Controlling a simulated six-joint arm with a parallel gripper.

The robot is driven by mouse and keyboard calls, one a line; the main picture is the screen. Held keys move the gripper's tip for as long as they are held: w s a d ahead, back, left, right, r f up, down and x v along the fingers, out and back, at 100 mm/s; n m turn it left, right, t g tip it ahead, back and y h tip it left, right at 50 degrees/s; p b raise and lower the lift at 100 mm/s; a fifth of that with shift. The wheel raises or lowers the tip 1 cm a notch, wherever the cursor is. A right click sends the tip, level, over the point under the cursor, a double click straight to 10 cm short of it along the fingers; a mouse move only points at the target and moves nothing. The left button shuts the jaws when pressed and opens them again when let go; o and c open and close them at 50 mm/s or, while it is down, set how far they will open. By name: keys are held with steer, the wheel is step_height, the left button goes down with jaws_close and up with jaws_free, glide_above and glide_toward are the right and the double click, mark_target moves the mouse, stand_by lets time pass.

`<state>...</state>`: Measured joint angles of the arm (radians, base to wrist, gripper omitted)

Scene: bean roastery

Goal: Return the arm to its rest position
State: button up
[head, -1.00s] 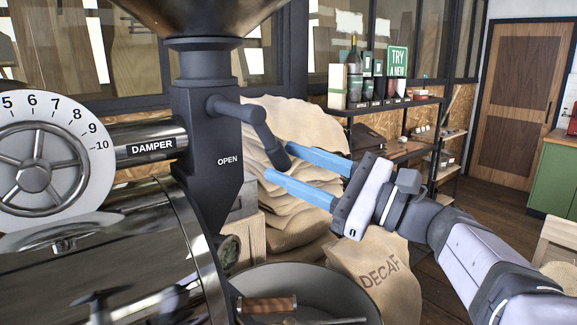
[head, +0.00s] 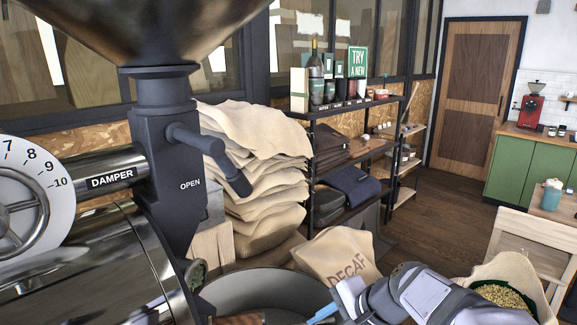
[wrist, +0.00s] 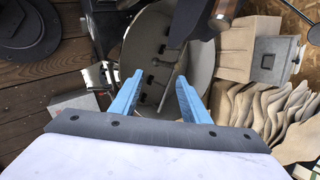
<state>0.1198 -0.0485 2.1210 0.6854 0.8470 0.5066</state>
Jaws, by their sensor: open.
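My gripper (head: 324,314) is low in the head view, at the bottom edge, with part of a blue finger showing beside the grey and white wrist. In the wrist view its two blue fingers (wrist: 158,82) are spread apart with nothing held between them. Beyond them lies the round grey metal pan (wrist: 143,50) of the roaster; I cannot judge the gap exactly. The pan also shows in the head view (head: 270,289), left of my gripper. The dark lever (head: 213,152) by the word OPEN is well above and left of my gripper, apart from it.
The roaster body (head: 90,245) fills the left side. Stacked sacks (head: 255,190) and a DECAF sack (head: 338,258) stand behind the pan. A shelf rack (head: 355,150) is further back. A sack of beans (head: 505,294) and a wooden chair (head: 528,240) are at right.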

steer(key=s+d+f+n+g+h+p, duration=0.1)
steer(key=s+d+f+n+g+h, duration=0.1)
steer(key=s+f+n, duration=0.3)
steer(key=s+d+f+n+g+h, duration=0.2)
steer(key=s+d+f+n, duration=0.3)
steer(key=s, duration=0.7)
steer(key=shift+d+f+n+h+p, duration=0.15)
steer(key=shift+f+n+h+p, duration=0.2)
steer(key=shift+f+n+h, duration=0.4)
